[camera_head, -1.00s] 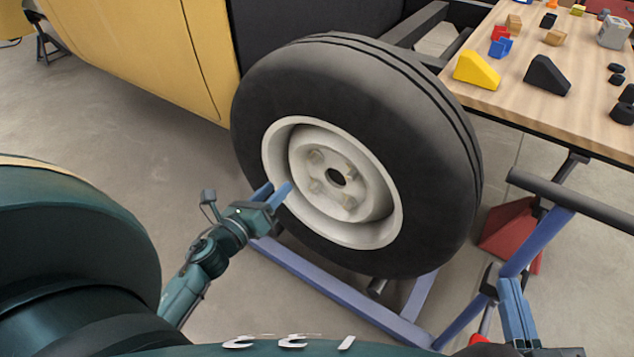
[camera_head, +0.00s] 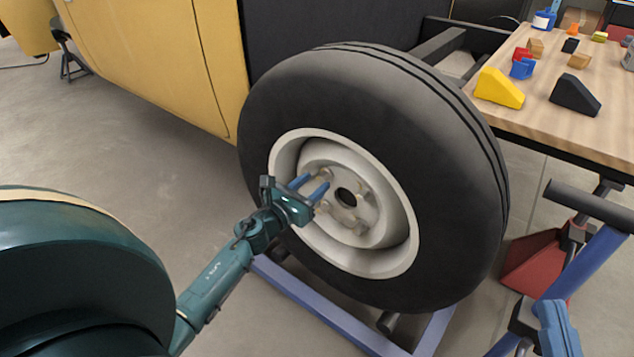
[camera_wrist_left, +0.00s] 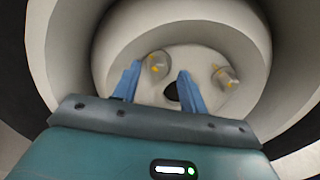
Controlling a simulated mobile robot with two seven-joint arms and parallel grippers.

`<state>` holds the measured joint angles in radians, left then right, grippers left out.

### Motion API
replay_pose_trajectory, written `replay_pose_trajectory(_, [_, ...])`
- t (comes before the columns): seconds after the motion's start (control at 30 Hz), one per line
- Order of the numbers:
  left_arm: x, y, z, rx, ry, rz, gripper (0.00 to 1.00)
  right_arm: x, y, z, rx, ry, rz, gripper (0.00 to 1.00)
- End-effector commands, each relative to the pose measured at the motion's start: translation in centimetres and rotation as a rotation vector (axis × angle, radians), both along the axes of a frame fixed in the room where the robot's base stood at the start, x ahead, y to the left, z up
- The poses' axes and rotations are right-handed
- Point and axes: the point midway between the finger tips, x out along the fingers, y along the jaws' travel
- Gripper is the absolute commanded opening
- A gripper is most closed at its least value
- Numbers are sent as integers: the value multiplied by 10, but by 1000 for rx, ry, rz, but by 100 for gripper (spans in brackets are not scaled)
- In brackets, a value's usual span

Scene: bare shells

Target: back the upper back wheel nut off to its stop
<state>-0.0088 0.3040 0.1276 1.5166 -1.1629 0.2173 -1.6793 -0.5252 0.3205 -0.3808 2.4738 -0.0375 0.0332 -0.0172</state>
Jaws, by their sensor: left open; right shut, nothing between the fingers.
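The wheel's pale hub (camera_head: 382,232) has several wheel nuts around a dark centre hole. One upper nut (camera_head: 325,172) shows just beyond my left gripper (camera_head: 312,185), which is open with blue fingers pointing into the rim. In the left wrist view, a nut (camera_wrist_left: 157,65) with a yellow mark appears between the fingertips, closer to the left finger; I cannot tell whether they touch. Another nut (camera_wrist_left: 226,77) is right of the fingers. The frames do not settle which is the upper back one.
The black tyre (camera_head: 440,190) surrounds the rim (camera_head: 410,255), whose raised wall encircles the hub. A blue stand frame (camera_head: 310,300) runs below. A wooden table (camera_head: 540,115) with blocks and wedges is at upper right. A yellow body panel (camera_head: 165,65) is left.

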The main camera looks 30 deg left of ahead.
Motion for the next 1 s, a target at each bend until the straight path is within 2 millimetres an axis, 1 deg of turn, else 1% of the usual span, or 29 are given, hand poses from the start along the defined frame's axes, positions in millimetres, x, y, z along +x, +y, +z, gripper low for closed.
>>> replay_pose_trajectory(0.03, [8, 0, 0, 0, -2, 1, 43, 0, 0, 0, -1, -11, 0, 0])
replay_pose_trajectory(0.1, [14, -1, -1, 0, 0, 0, 43, 1, 0, 2, 0, -21, 0, 0])
replay_pose_trajectory(0.2, [20, -1, -1, 0, 0, 0, 43, 1, -1, 3, 0, -27, 0, 0])
replay_pose_trajectory(0.53, [23, -2, 0, -1, 0, 0, 42, 1, -1, 5, -2, -35, -1, 0])
replay_pose_trajectory(1.0, [22, -2, 0, -2, 0, 0, 3, 2, -1, 7, -3, -41, 0, 0])
